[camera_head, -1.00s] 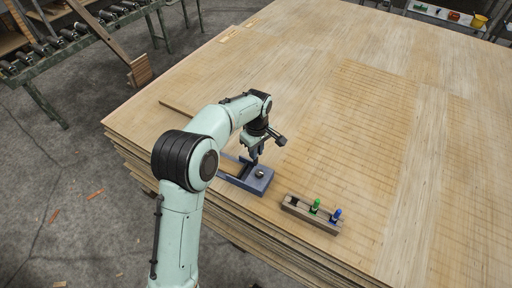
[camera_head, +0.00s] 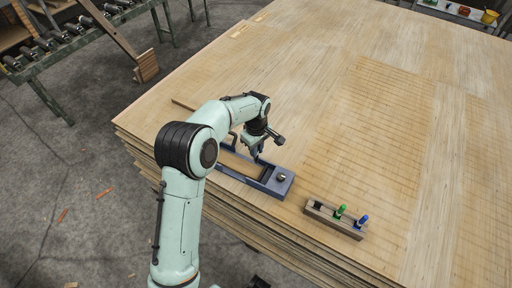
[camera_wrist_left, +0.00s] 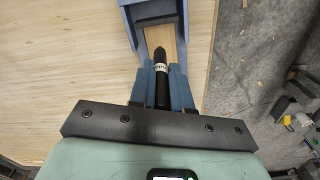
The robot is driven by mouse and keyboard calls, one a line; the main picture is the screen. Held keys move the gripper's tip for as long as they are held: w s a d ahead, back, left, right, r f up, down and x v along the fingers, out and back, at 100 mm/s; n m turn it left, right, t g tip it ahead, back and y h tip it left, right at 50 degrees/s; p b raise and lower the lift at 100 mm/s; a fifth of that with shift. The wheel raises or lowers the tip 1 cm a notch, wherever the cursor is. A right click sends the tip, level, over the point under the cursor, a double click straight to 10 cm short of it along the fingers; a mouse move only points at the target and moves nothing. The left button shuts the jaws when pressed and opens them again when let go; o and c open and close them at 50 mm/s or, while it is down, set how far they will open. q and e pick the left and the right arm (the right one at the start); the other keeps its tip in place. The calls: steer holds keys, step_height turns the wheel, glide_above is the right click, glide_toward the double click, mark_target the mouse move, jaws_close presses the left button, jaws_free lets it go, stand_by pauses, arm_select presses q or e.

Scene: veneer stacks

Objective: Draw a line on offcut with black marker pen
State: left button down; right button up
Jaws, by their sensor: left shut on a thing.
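The black marker pen (camera_wrist_left: 161,82) is held between the blue fingers of my left gripper (camera_wrist_left: 161,72), its dark tip pointing away from the wrist. In the head view my left gripper (camera_head: 257,155) is above the blue holder (camera_head: 283,186), near the offcut. The offcut (camera_head: 236,164) is a pale wooden strip lying inside the holder. In the left wrist view the offcut (camera_wrist_left: 166,35) lies between the holder's blue walls (camera_wrist_left: 197,60), and the pen tip overlaps its near end. I cannot tell whether the tip touches it. No line is discernible. My right gripper is out of view.
A wooden pen rack (camera_head: 322,215) with a green pen (camera_head: 340,211) and a blue pen (camera_head: 362,221) sits right of the holder. The large veneer stack (camera_head: 330,100) is mostly clear. A roller conveyor (camera_head: 80,37) stands at the back left.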

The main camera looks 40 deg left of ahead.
mark_target(256, 160)
arm_select(q)
steer(key=shift+f+b, duration=1.1)
steer(key=shift+f, duration=0.45)
steer(key=shift+f+b, duration=1)
steer(key=shift+f, duration=0.3)
steer(key=shift+f, duration=0.6)
steer(key=shift+a, duration=0.15)
steer(key=shift+s+a, duration=0.15)
steer(key=shift+a, duration=0.7)
steer(key=shift+a, duration=0.15)
steer(key=shift+s+a, duration=0.15)
steer(key=shift+a, duration=0.75)
